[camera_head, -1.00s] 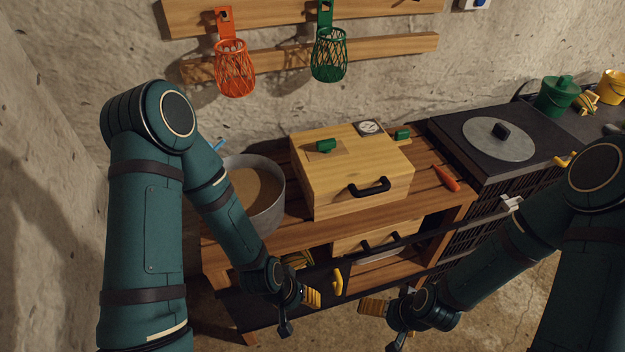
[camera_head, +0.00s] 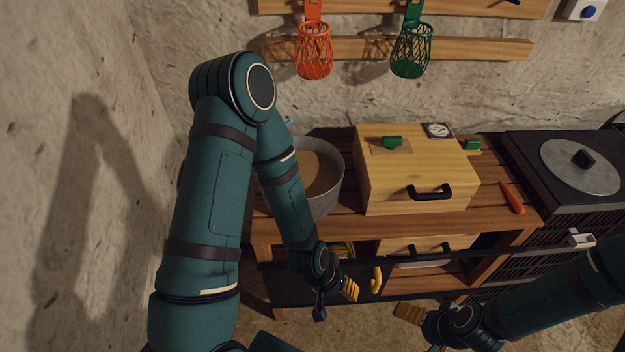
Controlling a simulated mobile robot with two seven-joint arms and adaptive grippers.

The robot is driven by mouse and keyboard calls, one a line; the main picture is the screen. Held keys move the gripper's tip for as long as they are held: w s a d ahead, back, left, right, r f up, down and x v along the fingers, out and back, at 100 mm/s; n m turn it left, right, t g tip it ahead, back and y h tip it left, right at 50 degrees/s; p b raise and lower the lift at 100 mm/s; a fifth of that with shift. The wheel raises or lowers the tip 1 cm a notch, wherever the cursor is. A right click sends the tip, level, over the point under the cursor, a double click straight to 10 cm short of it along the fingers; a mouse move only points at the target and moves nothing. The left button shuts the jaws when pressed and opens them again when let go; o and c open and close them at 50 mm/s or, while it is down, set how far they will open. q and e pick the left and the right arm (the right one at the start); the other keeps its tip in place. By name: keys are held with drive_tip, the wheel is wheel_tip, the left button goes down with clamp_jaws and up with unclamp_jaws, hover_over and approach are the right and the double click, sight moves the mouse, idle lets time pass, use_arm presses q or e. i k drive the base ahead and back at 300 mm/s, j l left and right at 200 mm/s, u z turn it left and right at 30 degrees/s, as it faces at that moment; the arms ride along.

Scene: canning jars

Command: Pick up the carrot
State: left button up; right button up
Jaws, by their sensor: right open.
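The orange carrot (camera_head: 513,197) lies on the right end of the wooden bench top, between the wooden box and the black stove. Nothing touches it except the bench. My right gripper (camera_head: 424,330) is open and empty, low in front of the bench, below and to the left of the carrot in the picture. Its lower finger is partly cut by the frame's bottom edge. My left gripper (camera_head: 336,300) hangs in front of the bench's lower shelf. Its fingers look apart with nothing between them.
A wooden box (camera_head: 415,175) with a black handle and a grey pot (camera_head: 330,190) stand on the bench (camera_head: 400,225). The black stove (camera_head: 530,160) with a round lid adjoins on the right. A dark rail runs along the front. Red (camera_head: 313,55) and green (camera_head: 411,52) baskets hang above.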

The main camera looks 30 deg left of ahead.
sight(518, 208)
drive_tip(key=i+l+z, duration=0.45)
drive_tip(key=i+l, duration=0.55)
drive_tip(key=l, duration=0.1)
